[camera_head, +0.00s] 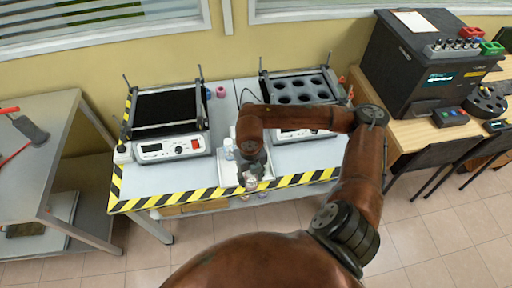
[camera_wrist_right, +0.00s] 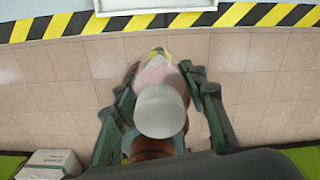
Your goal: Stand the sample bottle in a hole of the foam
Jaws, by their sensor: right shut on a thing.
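My right gripper (camera_head: 250,178) is shut on a sample bottle (camera_head: 251,184), held over the front of the table near the striped edge. In the right wrist view the bottle (camera_wrist_right: 160,110) shows its round pale cap towards the camera and a pinkish body between the two fingers of the gripper (camera_wrist_right: 160,95). The foam (camera_head: 316,97) is a dark block with several round holes, on the right-hand shaker at the back of the table, well away from the bottle. The holes look empty. My left gripper is not in view.
A white tray (camera_head: 229,177) lies under my right forearm, with a small white bottle (camera_head: 228,148) on it. A second shaker (camera_head: 167,108) with a flat black top stands at the left. A large dark machine (camera_head: 412,70) stands on the right-hand bench.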

